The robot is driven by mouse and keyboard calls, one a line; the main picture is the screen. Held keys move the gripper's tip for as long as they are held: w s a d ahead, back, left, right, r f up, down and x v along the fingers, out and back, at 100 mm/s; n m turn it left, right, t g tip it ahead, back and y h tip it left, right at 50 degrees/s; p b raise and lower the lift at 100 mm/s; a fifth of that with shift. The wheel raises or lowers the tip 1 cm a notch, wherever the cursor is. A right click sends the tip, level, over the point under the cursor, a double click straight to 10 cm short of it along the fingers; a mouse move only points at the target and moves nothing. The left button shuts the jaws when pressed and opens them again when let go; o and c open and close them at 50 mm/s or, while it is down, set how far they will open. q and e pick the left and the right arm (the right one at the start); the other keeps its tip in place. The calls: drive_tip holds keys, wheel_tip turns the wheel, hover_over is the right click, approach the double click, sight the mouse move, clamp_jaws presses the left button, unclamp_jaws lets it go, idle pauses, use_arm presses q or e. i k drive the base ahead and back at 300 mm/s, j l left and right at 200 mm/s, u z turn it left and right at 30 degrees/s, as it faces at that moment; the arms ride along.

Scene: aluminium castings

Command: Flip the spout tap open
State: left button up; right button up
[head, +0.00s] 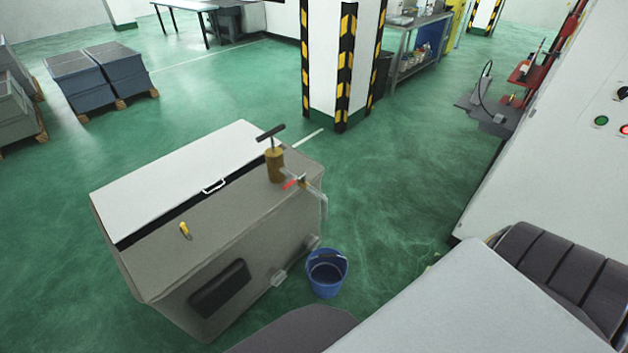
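A brass hand pump (275,166) with a dark T-handle (270,133) stands on the right end of a grey-brown cabinet (215,215). A spout (323,204) runs from the pump to the right and bends down past the cabinet's edge. The spout tap (303,182) is a small brass body with a red lever (291,184) beside the pump. The lever looks roughly level, but its exact angle is too small to tell. A blue bucket (327,273) stands on the floor below the spout. Neither of my grippers is in view.
The cabinet has a pale lid (175,178) with a white handle (214,186) and a small yellow piece (184,229) on top. A striped pillar (340,65) stands behind. A light machine panel (560,140) is at right. Green floor between is clear.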

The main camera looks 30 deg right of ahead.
sight(294, 181)
drive_tip(key=z, duration=0.85)
drive_tip(key=l+u, duration=0.15)
drive_tip(key=u, duration=0.15)
drive_tip(key=k, duration=0.05)
